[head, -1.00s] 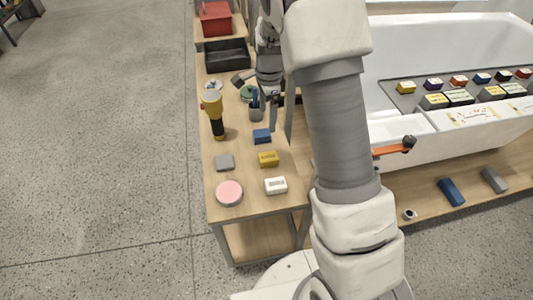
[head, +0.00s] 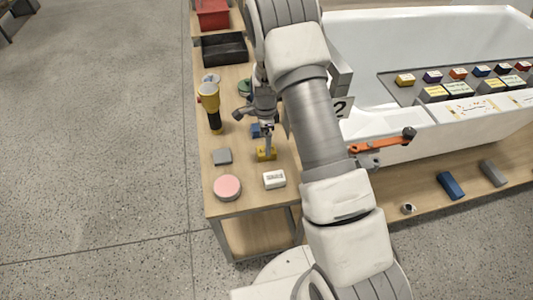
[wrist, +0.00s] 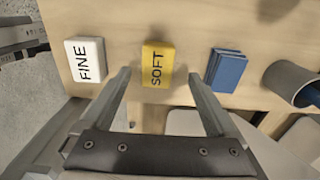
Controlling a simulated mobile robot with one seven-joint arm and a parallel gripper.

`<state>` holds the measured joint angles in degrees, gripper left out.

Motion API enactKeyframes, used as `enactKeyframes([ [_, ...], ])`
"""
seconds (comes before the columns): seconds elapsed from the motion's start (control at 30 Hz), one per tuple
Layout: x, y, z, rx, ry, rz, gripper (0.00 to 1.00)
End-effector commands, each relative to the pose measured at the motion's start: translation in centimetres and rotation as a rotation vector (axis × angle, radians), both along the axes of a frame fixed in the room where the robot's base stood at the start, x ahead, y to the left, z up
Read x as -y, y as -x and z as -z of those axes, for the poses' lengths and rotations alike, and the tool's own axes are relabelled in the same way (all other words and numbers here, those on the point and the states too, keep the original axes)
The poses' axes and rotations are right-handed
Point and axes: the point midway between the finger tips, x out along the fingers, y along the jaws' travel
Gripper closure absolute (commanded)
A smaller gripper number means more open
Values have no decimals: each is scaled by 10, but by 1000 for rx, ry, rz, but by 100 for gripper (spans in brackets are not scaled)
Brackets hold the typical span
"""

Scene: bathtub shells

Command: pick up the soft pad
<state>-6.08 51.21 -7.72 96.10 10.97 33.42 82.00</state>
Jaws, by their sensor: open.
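The soft pad is a yellow block (wrist: 158,66) with "SOFT" printed on it, lying on the wooden table in the middle of the wrist view. In the head view the yellow pad (head: 262,155) is partly hidden by my gripper. My gripper (wrist: 160,78) is open and empty, its two fingers on either side of the pad's near end in the wrist view. In the head view my gripper (head: 268,150) points down over the pad. I cannot tell how far the fingertips are above the table.
A white "FINE" block (wrist: 86,61) lies to the left and a blue pad (wrist: 226,70) to the right, with a grey cup (wrist: 290,84) beyond. A grey block (head: 222,156), a pink disc (head: 227,187) and a yellow-black torch (head: 210,106) share the table. A bathtub (head: 430,45) stands right.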

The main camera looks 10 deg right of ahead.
Motion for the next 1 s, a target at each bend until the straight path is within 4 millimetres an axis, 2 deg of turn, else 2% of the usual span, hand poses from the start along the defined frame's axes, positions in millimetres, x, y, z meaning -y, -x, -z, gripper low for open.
enactKeyframes([
  [0.17, 0, 1, 11, -2, 0, 1, 7],
  [0.43, 1, 4, 50, -2, 0, 1, 7],
  [0.7, 1, 4, 53, 1, 0, 1, 7],
  [1.0, 0, 4, 53, 0, 0, 1, 62],
])
